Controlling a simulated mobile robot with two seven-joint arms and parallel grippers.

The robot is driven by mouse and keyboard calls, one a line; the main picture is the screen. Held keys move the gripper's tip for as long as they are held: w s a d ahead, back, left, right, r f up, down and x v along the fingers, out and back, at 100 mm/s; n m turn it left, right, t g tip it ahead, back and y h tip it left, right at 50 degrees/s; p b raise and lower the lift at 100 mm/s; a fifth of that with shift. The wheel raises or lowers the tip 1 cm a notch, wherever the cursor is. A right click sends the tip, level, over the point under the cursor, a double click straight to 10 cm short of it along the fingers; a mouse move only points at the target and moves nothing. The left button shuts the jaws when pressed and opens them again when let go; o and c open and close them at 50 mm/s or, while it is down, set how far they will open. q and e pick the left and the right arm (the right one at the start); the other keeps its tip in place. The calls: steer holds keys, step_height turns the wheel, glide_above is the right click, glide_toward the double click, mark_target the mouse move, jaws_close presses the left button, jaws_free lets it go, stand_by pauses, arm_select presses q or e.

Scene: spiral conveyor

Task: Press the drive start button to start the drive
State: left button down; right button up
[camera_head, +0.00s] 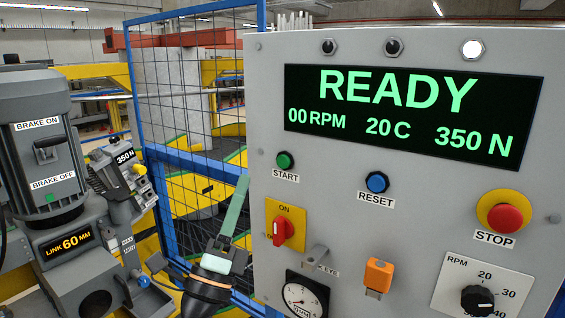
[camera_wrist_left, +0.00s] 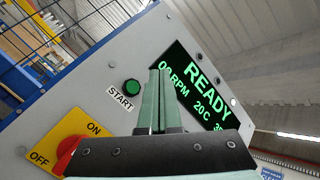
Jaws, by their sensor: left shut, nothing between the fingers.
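The green START button (camera_head: 285,161) sits on the upper left of the grey control panel (camera_head: 265,100), under a display (camera_head: 410,110) reading READY, 00 RPM, 20 C and 350 N. My left gripper (camera_head: 243,180) is shut and empty, its pale green fingers pointing up, left of and below the button in the head view. In the left wrist view the shut fingertips (camera_wrist_left: 160,73) lie just right of the START button (camera_wrist_left: 132,87), overlapping the display's edge. The fingers do not cover the button; their distance from the panel is hard to tell. My right gripper is not in view.
The panel also holds a blue RESET button (camera_head: 377,182), a red STOP button (camera_head: 504,216), a red rotary switch (camera_head: 284,231), an orange part (camera_head: 378,275), a gauge (camera_head: 305,297) and an RPM knob (camera_head: 477,299). A blue mesh fence (camera_head: 190,100) and a motor (camera_head: 40,140) stand left.

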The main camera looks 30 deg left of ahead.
mark_target(283, 162)
arm_select(q)
steer(key=w, duration=0.5)
steer(key=w+b, duration=0.1)
steer(key=w, duration=0.2)
steer(key=shift+w+d, duration=0.15)
steer(key=shift+d, duration=0.2)
stand_by(0.8)
stand_by(0.9)
steer(key=shift+w, duration=0.4)
